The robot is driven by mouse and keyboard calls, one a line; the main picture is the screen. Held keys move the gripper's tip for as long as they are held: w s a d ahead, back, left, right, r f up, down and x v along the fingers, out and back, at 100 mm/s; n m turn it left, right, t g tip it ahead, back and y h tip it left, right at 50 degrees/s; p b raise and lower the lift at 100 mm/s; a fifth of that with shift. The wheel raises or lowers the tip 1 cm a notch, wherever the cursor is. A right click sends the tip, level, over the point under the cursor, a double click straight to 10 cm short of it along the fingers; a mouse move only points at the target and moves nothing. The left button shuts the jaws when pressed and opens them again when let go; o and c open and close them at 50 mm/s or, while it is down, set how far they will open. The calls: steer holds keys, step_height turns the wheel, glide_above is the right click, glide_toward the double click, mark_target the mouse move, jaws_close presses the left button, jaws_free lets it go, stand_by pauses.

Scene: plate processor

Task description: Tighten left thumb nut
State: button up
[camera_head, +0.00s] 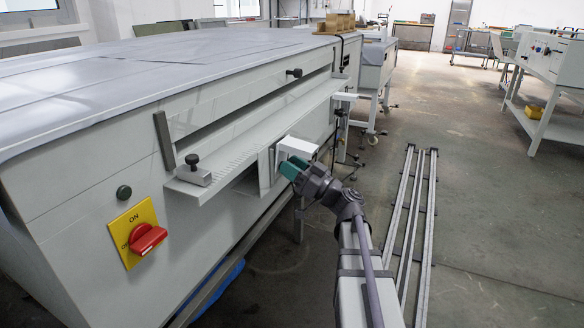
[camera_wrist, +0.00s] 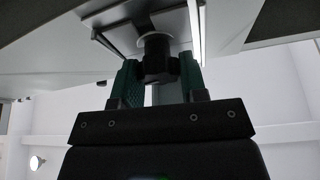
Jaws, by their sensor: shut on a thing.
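My gripper (camera_head: 290,168) has green fingers and reaches up to the underside of a white box-like bracket (camera_head: 299,147) on the front of the plate processor. In the wrist view my gripper (camera_wrist: 158,76) has one finger on each side of a black thumb nut (camera_wrist: 155,47). The fingers are shut on it. The nut sits under a pale round washer against a light panel. In the head view this nut is hidden behind the bracket and my gripper. The frames do not show clearly whether it is the left one.
The processor's long feed shelf (camera_head: 262,120) runs along its front, with a black knob on a block (camera_head: 198,172) at its near end. A red switch on a yellow plate (camera_head: 140,233) is at lower left. Metal floor rails (camera_head: 404,215) lie right of my arm on open floor.

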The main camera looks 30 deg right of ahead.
steer(key=shift+m+t+h, duration=0.5)
steer(key=shift+m+h, duration=0.6)
steer(key=shift+m, duration=1.1)
steer(key=o, duration=0.6)
steer(key=shift+o, duration=0.2)
